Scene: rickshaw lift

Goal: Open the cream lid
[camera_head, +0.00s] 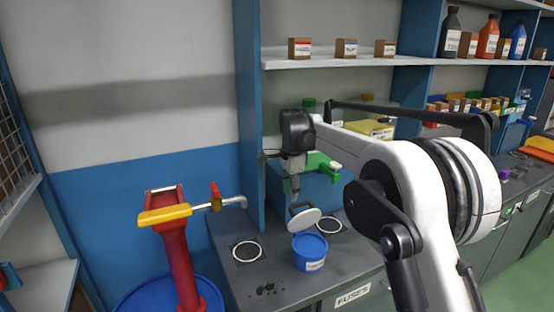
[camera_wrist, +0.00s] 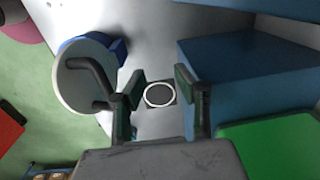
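The cream lid (camera_head: 304,220) is a round pale disc, tilted up at the rim of a blue tub (camera_head: 310,254) on the grey counter. In the wrist view the lid (camera_wrist: 77,90) is at the left, seen nearly face on, with part of the blue tub (camera_wrist: 112,48) behind it. My gripper (camera_head: 298,206) is just above the lid, pointing down. In the wrist view my gripper (camera_wrist: 158,88) has its fingers apart with nothing between them. A dark bent bar lies across the lid beside the left finger; I cannot tell whether it touches.
White-ringed dark discs (camera_head: 247,251) lie on the counter (camera_head: 228,275) either side of the tub. A red post with a yellow handle (camera_head: 165,215) stands left. A blue upright panel (camera_head: 248,120) and a green-and-blue object (camera_head: 318,165) stand close behind my gripper.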

